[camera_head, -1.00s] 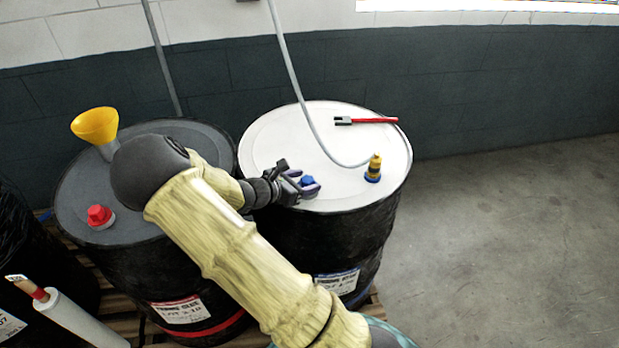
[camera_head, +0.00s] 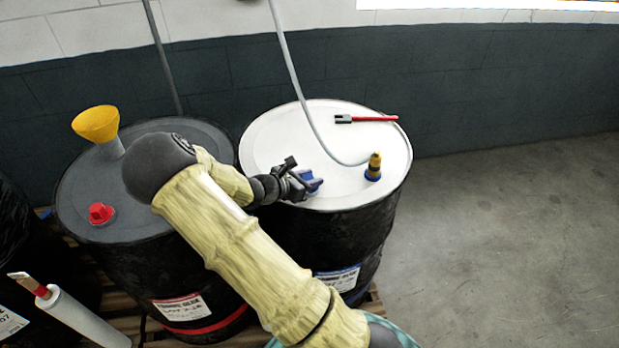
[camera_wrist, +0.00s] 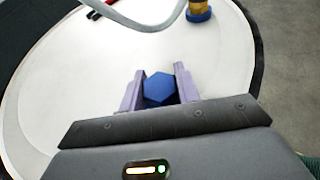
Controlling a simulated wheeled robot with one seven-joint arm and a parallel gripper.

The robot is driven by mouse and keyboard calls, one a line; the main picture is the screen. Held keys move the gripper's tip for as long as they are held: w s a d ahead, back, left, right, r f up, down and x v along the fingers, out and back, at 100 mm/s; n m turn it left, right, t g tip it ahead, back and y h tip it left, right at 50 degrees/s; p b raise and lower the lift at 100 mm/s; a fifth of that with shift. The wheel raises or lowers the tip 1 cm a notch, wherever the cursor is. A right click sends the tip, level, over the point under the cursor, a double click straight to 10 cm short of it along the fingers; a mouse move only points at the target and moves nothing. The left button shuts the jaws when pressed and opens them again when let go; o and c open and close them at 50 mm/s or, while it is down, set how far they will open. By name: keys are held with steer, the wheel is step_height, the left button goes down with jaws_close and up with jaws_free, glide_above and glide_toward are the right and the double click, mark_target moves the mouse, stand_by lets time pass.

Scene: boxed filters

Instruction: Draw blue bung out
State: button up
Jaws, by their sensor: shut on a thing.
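The blue bung (camera_wrist: 158,88) is a hexagonal blue cap near the front edge of the white drum lid (camera_head: 262,150). In the wrist view it sits between the two purple fingers of my gripper (camera_wrist: 158,92), which is shut on it. In the head view my gripper (camera_head: 300,184) reaches in from the left and hides much of the bung (camera_head: 313,184). I cannot tell whether the bung is still seated in the lid.
A yellow and blue fitting (camera_head: 374,168) with a grey hose (camera_head: 305,108) stands on the lid's right. A red-handled tool (camera_head: 372,119) lies behind. The left drum bears a yellow funnel (camera_head: 96,124) and a red cap (camera_head: 101,214).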

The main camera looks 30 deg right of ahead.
mark_target(310, 176)
steer(key=shift+w+r+p, duration=0.1)
steer(key=shift+r+p, duration=0.45)
steer(key=shift+r, duration=0.3)
steer(key=shift+w+r, duration=0.1)
steer(key=shift+d+r, duration=0.15)
steer(key=shift+d, duration=0.05)
steer(key=shift+s+r+p, duration=0.15)
steer(key=shift+s+p, duration=0.05)
steer(key=shift+p, duration=0.1)
steer(key=shift+a+r, duration=0.25)
steer(key=shift+a, duration=0.05)
steer(key=shift+d+r+p, duration=0.1)
steer(key=shift+r+p, duration=0.15)
steer(key=shift+p, duration=0.15)
steer(key=shift+r, duration=0.2)
steer(key=shift+r+p, duration=0.3)
steer(key=shift+p, duration=0.1)
